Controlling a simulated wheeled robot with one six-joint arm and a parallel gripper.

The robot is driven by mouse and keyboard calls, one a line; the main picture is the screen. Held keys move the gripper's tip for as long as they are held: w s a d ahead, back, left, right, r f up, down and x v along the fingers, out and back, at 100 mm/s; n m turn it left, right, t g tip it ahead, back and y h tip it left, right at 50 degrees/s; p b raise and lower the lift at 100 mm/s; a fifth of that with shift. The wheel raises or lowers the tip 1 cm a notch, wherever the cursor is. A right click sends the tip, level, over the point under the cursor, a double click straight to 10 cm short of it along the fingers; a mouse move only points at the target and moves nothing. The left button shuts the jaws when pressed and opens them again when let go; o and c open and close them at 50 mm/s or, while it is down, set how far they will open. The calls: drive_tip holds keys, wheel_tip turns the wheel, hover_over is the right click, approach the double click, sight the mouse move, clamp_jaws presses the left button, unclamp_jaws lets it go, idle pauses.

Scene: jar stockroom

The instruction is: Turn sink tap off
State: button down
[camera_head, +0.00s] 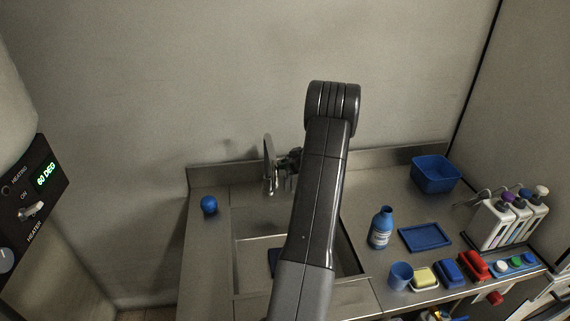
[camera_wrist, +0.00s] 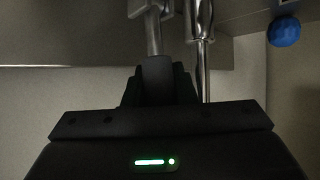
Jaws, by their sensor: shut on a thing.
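The silver sink tap (camera_head: 268,163) stands at the back edge of the steel sink, left of my arm. In the wrist view its chrome pipe (camera_wrist: 203,22) runs just right of a metal lever (camera_wrist: 153,32). My gripper (camera_wrist: 158,68) is shut on this lever, which looks like the tap's handle. In the head view my gripper (camera_head: 287,172) is partly hidden behind my arm, close to the tap. The fingertips are dark and their exact contact is hard to see. I cannot tell whether water is running.
The sink basin (camera_head: 250,246) lies below, partly covered by my arm. A blue round object (camera_head: 209,204) sits on the left counter. On the right are a blue bottle (camera_head: 381,228), a blue tray (camera_head: 425,238), a blue tub (camera_head: 435,174) and several dispensers (camera_head: 510,222).

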drive_tip(key=c, duration=1.2)
unclamp_jaws()
drive_tip(key=b+v, duration=0.2)
drive_tip(key=v, duration=1.1)
drive_tip(key=shift+s+d+r, duration=0.15)
drive_tip(key=shift+d+r, duration=0.1)
